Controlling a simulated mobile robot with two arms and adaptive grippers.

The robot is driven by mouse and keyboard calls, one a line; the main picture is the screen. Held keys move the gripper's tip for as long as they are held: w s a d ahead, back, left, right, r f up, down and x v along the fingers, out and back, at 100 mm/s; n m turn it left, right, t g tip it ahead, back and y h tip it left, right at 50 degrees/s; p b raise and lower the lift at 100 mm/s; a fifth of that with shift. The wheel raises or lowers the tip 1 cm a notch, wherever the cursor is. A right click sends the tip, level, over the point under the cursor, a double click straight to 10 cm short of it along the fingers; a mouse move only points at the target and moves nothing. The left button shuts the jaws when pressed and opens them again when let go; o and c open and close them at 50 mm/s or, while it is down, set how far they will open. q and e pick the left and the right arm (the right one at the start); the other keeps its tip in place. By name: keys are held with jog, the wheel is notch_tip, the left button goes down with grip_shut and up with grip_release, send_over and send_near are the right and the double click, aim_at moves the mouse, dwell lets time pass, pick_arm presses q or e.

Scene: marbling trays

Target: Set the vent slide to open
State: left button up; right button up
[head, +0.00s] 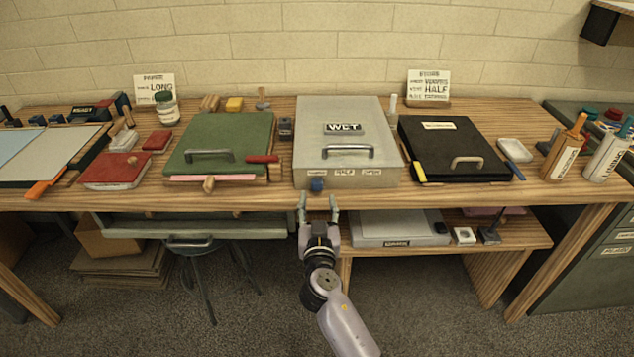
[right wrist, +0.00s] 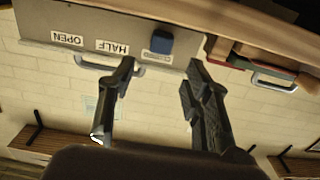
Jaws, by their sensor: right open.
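The grey box marked WET (head: 355,107) stands at the middle of the bench. Its front face carries a row of three labels, and the blue vent slide knob (head: 317,184) is at the left end. In the right wrist view, turned upside down, the blue knob (right wrist: 162,42) is beside the end label, which is too small to read. The HALF label (right wrist: 112,47) and the OPEN label (right wrist: 66,38) lie farther along. My right gripper (head: 318,200) is open and empty, just in front of the knob, its fingers apart on either side. My left gripper is not in view.
A green lidded tray (head: 225,135) stands left of the box and a black one (head: 450,145) right of it. A lower shelf (head: 470,243) holds another grey box (head: 385,228).

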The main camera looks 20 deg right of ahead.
aim_at(318, 185)
jog(key=x, duration=0.7)
jog(key=shift+f, duration=0.1)
jog(key=shift+c, duration=0.6)
jog(key=shift+s, duration=0.1)
grip_shut()
